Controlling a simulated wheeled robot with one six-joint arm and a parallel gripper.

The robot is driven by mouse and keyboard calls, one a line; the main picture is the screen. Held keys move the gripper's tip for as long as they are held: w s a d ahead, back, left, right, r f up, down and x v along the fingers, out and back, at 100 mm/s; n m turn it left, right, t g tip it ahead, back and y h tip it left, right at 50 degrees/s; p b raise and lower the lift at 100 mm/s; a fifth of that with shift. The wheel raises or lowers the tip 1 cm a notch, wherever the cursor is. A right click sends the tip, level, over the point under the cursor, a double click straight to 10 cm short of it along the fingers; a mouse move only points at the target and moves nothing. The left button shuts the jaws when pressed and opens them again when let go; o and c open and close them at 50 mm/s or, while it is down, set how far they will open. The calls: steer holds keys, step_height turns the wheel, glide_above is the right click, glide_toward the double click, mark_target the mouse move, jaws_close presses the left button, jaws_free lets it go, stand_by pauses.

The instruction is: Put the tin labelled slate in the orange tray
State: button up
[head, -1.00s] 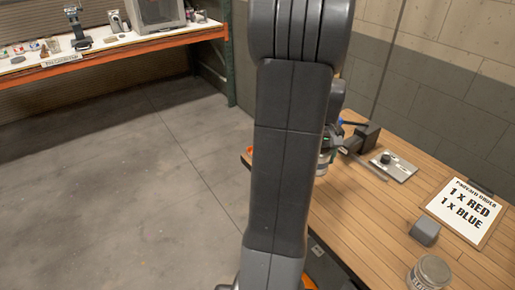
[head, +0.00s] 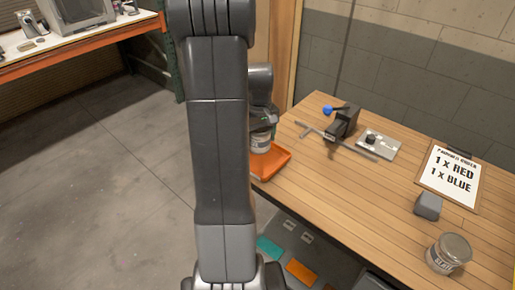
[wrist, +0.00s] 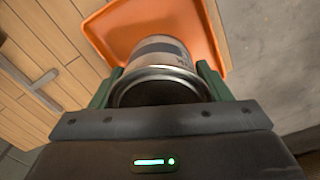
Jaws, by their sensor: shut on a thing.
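My gripper (head: 262,121) is shut on a pale tin (head: 261,144) with a metal rim. In the wrist view the tin (wrist: 162,62) sits between the green fingers of my gripper (wrist: 158,82); its label is mostly turned away and I cannot read it. The orange tray (head: 280,164) lies at the table's left edge and fills the background behind the tin in the wrist view (wrist: 110,22). The held tin overlaps the tray's far part; I cannot tell whether it touches the tray. Another tin (head: 447,256) stands at the table's near right; its small label seems to start with SL.
The wooden table (head: 350,205) has free room in its middle. A vise-like device with a blue knob (head: 342,122), a metal plate (head: 378,145), a grey block (head: 428,206) and an order board (head: 450,176) stand on it. My arm hides part of the left.

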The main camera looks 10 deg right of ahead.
mark_target(259, 148)
steer(key=shift+f, duration=2.25)
steer(key=shift+f, duration=0.2)
steer(key=o, duration=1.1)
step_height(259, 148, up, 12)
steer(key=shift+r, duration=0.2)
